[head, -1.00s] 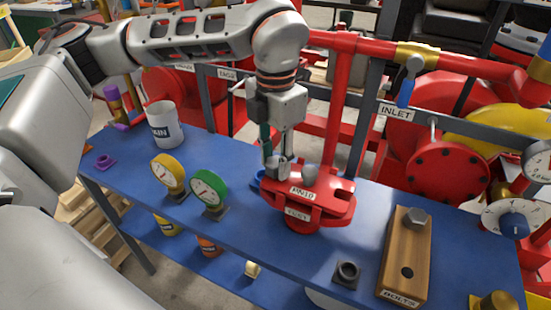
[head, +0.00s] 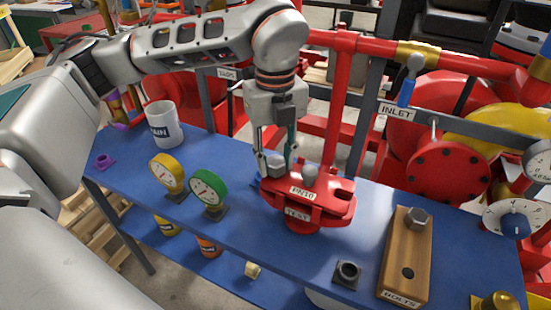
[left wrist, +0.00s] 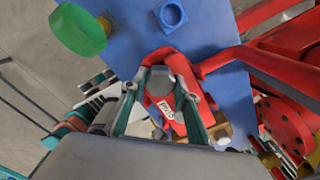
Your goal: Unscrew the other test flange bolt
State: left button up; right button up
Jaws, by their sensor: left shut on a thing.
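The red test flange (head: 340,207), with its PN10 and TEST labels, stands on the blue bench. Two grey bolt heads show on its top. My left gripper (head: 276,162) points down from above and is shut on the left bolt (head: 277,170), with a finger on either side. The other bolt (head: 310,174) stands free to the right, close to the gripper. In the left wrist view, my fingers (left wrist: 165,88) lie around a grey bolt head over the red flange (left wrist: 180,122). I cannot tell how far the held bolt is out. My right gripper is out of view.
A wooden BOLTS block (head: 397,262) at the right holds one bolt (head: 417,218) and has one empty hole. Green (head: 208,188) and yellow (head: 167,172) gauges and a white mug (head: 164,125) stand left. A dark square fitting (head: 347,274) sits in front. Red pipework rises behind.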

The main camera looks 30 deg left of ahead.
pick_arm(q)
jog(key=o, duration=1.2)
notch_tip(320, 180, up, 12)
